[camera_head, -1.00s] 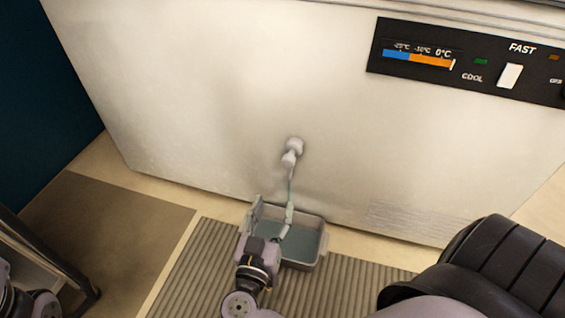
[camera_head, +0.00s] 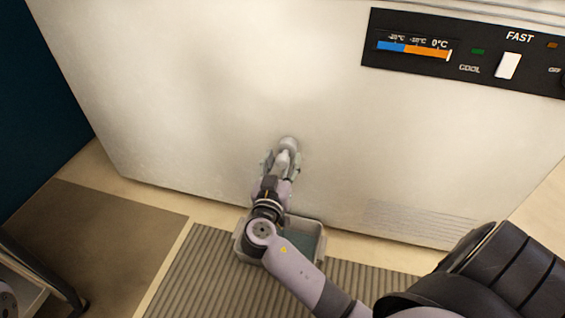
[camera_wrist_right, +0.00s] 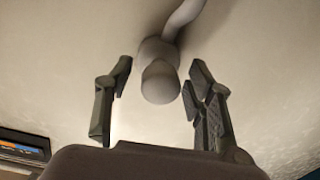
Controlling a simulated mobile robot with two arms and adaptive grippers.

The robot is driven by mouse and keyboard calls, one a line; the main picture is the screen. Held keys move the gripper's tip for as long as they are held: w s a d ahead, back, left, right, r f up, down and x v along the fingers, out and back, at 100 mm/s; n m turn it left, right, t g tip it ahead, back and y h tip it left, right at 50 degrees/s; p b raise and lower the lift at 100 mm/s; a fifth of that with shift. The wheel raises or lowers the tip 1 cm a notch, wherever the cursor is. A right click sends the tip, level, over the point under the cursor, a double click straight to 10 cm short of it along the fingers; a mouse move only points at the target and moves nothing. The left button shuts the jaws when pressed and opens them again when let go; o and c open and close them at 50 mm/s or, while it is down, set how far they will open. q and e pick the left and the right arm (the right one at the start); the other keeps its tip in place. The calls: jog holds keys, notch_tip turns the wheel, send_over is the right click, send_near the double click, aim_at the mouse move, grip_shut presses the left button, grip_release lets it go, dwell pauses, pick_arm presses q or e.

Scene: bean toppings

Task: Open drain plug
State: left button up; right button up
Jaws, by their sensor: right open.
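The drain plug (camera_head: 288,144) is a pale grey fitting on the white front of the freezer (camera_head: 200,90). In the right wrist view the plug (camera_wrist_right: 160,82) has a rounded end facing the camera, with a curved pale spout above it. My right gripper (camera_head: 281,162) is at the plug and covers its lower part in the head view. In the right wrist view the open gripper (camera_wrist_right: 161,75) has one finger on each side of the plug, with visible gaps. A grey tray (camera_head: 318,243) with bluish liquid stands below, partly hidden by my right arm. My left gripper is not in view.
A black control panel (camera_head: 465,53) with a temperature bar and a white switch is at the upper right. A ribbed mat (camera_head: 215,275) lies on the floor under the tray. A flat brown mat (camera_head: 105,235) lies at the left.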

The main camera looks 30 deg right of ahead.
jog(key=shift+c, duration=0.5)
grip_shut()
dwell(0.4)
